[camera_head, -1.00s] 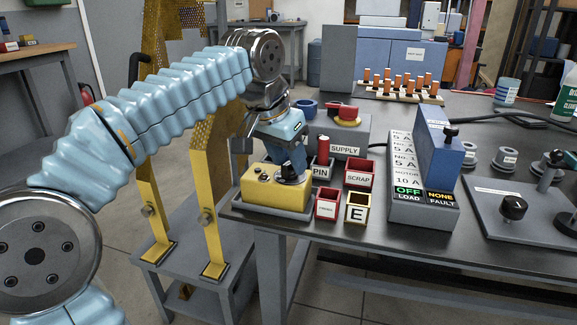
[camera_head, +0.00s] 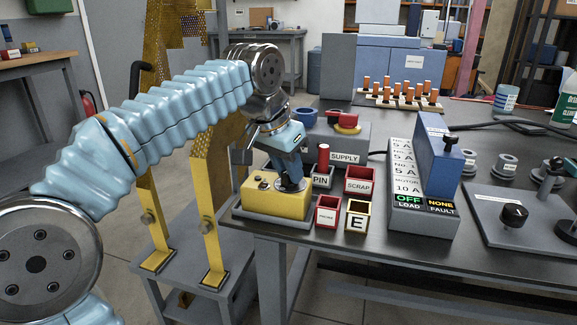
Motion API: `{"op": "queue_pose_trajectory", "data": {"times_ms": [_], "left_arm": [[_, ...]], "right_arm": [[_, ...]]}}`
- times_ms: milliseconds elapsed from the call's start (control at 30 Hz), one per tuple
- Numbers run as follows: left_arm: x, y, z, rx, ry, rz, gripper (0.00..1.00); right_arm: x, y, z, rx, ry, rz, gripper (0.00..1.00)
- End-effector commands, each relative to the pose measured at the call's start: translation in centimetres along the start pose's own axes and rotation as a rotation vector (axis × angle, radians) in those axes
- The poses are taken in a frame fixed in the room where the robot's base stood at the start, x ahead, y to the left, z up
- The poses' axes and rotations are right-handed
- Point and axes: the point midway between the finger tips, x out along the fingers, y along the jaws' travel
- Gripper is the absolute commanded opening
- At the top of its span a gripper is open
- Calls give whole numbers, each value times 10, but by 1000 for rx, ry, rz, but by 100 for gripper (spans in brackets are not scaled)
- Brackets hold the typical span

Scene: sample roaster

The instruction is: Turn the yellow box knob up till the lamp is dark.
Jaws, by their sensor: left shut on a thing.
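The yellow box (camera_head: 275,205) stands in a grey tray at the left front corner of the dark bench. My left gripper (camera_head: 290,187) points down onto the right part of its top and is shut on the knob, which is mostly hidden under the fingers. A small round fitting (camera_head: 263,184) shows on the left part of the box top. I cannot tell whether the lamp is lit. My right gripper is not in view.
Small bins, the red SCRAP bin (camera_head: 359,182) and the bin marked E (camera_head: 357,217), stand right of the box. The grey SUPPLY unit (camera_head: 346,143) is behind. A blue block (camera_head: 436,155) stands on a labelled panel (camera_head: 407,220). A yellow frame (camera_head: 207,210) stands left of the bench.

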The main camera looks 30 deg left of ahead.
Motion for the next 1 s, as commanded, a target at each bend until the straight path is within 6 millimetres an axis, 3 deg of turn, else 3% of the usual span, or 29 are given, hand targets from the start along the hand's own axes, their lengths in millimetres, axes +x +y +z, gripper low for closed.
{"op": "queue_pose_trajectory", "data": {"times_ms": [1000], "left_arm": [[0, -4, -2, 635, -3, 266, 0]], "right_arm": [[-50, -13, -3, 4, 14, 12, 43]]}}
